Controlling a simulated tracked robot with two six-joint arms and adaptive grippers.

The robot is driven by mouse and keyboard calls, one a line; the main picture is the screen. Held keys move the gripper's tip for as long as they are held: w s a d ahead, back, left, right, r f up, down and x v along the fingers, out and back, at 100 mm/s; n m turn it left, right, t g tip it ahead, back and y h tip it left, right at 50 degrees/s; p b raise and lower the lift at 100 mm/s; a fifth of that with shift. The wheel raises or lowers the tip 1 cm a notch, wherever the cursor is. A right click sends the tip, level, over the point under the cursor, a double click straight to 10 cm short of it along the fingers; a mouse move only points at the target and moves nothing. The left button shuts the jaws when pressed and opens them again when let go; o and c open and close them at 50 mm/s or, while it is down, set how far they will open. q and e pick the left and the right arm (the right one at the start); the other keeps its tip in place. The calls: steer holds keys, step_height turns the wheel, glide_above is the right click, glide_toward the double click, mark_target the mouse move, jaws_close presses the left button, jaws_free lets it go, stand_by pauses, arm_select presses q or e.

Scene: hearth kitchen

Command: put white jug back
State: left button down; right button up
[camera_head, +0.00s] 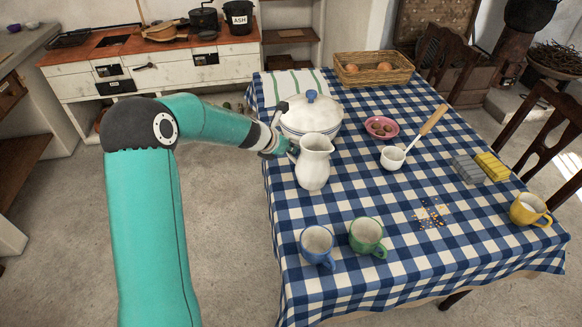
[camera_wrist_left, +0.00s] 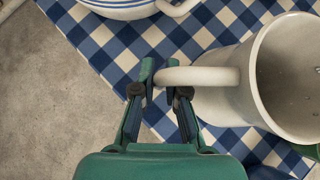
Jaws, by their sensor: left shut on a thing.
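The white jug (camera_head: 313,165) stands near the left edge of the checked table, in front of the white tureen. It also shows large at the right of the left wrist view (camera_wrist_left: 232,98), with its open mouth facing the camera. My left gripper (camera_head: 290,150) reaches in from the left at the jug's handle. In the left wrist view, the fingers (camera_wrist_left: 165,85) are shut on the handle, one on each side. Whether the jug's base touches the cloth is hard to tell. My right gripper is not in view.
The lidded tureen (camera_head: 311,116) stands close behind the jug. A blue mug (camera_head: 317,243) and a green mug (camera_head: 367,236) stand in front. A ladle (camera_head: 394,158), pink bowl (camera_head: 381,128) and bread basket (camera_head: 372,70) are farther right and back. The cloth between jug and mugs is clear.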

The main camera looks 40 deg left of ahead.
arm_select(q)
steer(key=shift+f+b, duration=2.05)
steer(key=shift+f, duration=0.15)
steer(key=shift+r, duration=0.1)
steer(key=c, duration=1.2)
jaws_free()
steer(key=shift+s+r, duration=0.3)
steer(key=shift+r, duration=0.1)
steer(key=p+v, duration=0.3)
steer(key=v, duration=0.8)
